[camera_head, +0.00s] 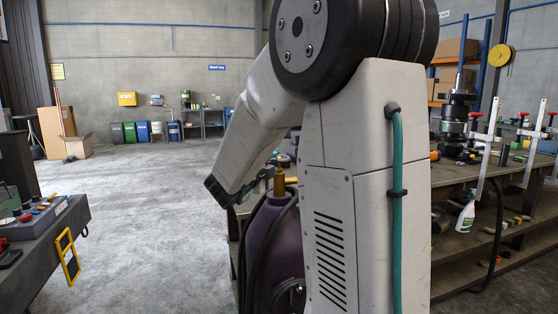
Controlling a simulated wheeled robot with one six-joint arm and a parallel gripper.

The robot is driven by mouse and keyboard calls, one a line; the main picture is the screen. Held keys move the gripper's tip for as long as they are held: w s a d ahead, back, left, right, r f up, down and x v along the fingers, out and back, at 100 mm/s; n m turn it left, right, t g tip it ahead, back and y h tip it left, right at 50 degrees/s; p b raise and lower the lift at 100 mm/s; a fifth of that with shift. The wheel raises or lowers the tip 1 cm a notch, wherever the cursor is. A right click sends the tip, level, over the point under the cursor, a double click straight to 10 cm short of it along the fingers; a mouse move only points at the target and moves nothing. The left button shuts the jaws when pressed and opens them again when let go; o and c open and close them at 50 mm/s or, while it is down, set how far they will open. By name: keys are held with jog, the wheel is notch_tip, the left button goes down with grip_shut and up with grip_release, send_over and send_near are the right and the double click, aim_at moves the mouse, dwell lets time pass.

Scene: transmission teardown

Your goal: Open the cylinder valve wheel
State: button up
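A dark purple gas cylinder (268,252) stands upright just left of the large pale column of my arm, which covers its right side. A brass valve stem (279,181) rises from the cylinder's top. A black hose hangs around the cylinder. A pale link of my arm slopes down to the left and ends in a dark rim just left of the valve. My gripper does not show, so I cannot see whether it touches anything.
A workbench (460,178) with clamps, a dark machine part (455,120) and a spray bottle (466,214) stands at right behind the cylinder. A dark bench (60,245) with a control box is at left. The concrete floor between is clear.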

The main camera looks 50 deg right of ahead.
aim_at(279, 157)
jog(key=x, duration=0.5)
jog(key=shift+w+d, duration=0.1)
jog(key=shift+d, duration=0.1)
grip_shut()
